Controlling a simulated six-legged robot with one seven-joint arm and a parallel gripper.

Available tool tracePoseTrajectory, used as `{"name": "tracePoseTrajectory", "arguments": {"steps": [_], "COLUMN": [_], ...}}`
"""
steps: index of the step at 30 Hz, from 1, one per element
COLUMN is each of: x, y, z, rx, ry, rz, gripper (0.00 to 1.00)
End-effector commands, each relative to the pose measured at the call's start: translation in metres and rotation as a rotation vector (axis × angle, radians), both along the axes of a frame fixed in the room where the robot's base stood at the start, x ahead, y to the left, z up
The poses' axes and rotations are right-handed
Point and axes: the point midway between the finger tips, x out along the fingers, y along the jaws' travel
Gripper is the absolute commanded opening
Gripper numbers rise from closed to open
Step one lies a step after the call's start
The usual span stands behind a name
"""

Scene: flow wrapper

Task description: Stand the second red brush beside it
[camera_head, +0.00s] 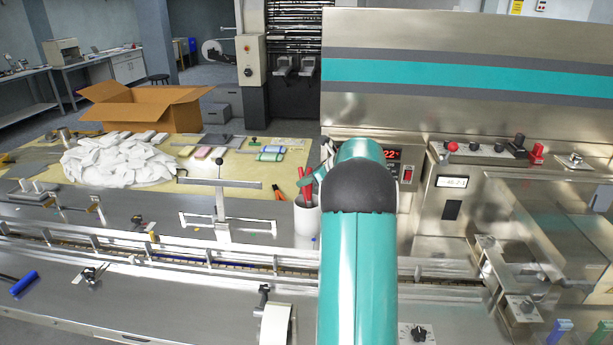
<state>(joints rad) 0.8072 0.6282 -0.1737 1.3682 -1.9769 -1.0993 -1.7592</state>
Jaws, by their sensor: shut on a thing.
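A white cup (306,222) stands on the steel deck just left of my arm. Red brush handles (304,186) rise upright from its mouth, close together; I cannot clearly separate one from the other. My gripper (318,172) shows only in part, at the left edge of my teal arm, right over the cup and at the top of the red handles. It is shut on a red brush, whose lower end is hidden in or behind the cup. The arm's rounded joint hides the rest of the gripper and the right side of the cup.
Orange-handled pliers (278,193) lie left of the cup. A metal T-shaped stand (221,205) and a guide rail (150,255) are further left and in front. The flow wrapper's control panel (395,165) is close behind my arm. A white cloth pile (118,162) and cardboard box (145,107) are at the left.

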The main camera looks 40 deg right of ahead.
Motion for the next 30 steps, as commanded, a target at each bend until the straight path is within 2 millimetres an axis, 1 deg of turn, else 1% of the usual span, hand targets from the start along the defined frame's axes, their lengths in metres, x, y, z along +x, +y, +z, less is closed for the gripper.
{"name": "tracePoseTrajectory", "arguments": {"steps": [3, 12, 13, 16, 25, 28, 30], "x": [0.0, -0.001, -0.001, -0.001, -0.001, -0.006, -0.012], "y": [0.0, 0.0, 0.001, 0.0, 0.0, -0.002, -0.004], "z": [-0.006, -0.01, -0.01, -0.009, -0.006, -0.002, 0.004], "rx": [0.002, 0.004, 0.004, 0.003, 0.001, 0.0, -0.001], "ry": [0.003, 0.007, 0.008, 0.006, 0.003, 0.002, 0.002], "rz": [0.0, 0.0, 0.0, 0.0, 0.0, -0.001, -0.002], "gripper": [0.0, 0.0, 0.21, 0.41, 0.41, 0.41, 0.41]}}
